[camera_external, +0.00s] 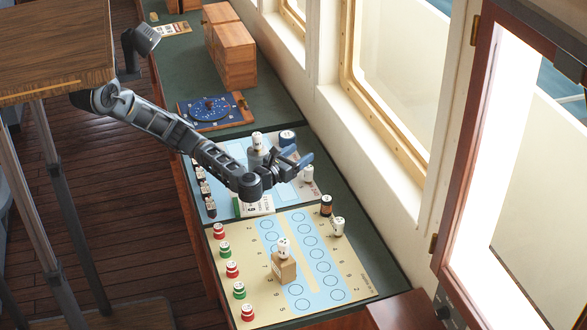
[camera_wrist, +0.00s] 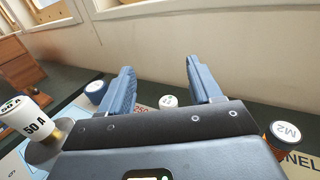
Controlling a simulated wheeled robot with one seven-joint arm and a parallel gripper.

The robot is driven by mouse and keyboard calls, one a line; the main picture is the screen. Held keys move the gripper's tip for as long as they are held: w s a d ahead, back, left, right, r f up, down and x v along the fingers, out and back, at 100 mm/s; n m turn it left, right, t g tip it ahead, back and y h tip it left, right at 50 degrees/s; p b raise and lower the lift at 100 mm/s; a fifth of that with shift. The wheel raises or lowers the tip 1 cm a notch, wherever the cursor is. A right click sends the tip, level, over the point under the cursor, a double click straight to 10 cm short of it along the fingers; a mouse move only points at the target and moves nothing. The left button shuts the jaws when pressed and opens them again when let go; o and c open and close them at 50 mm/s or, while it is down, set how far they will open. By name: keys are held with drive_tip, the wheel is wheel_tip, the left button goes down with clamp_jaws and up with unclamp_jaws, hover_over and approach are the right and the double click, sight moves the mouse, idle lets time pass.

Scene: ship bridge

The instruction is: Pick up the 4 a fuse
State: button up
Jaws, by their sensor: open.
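My gripper (camera_external: 298,157) is open and empty, its blue fingers reaching over the right side of the pale blue board. The fingers also show in the wrist view (camera_wrist: 159,68), well apart. A small white fuse-like piece (camera_wrist: 168,102) shows between them, beyond the gripper body; its label is too small to read. It seems to be the white piece (camera_external: 307,173) by the fingertips in the external view. A larger white fuse marked 50 A (camera_wrist: 32,118) stands at the left in the wrist view. I cannot read a 4 A label on any piece.
A blue-sided piece (camera_external: 287,137) stands behind my gripper. The window wall (camera_external: 385,150) runs close on the right.

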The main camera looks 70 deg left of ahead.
approach(311, 166)
drive_tip(key=x, duration=0.3)
drive_tip(key=shift+w+a+f, duration=0.1)
drive_tip(key=shift+a+f, duration=0.15)
drive_tip(key=shift+f, duration=0.05)
drive_tip(key=shift+p+x, duration=0.7)
drive_tip(key=shift+x, duration=3.1)
drive_tip(key=shift+c, duration=0.3)
drive_tip(key=c, duration=1)
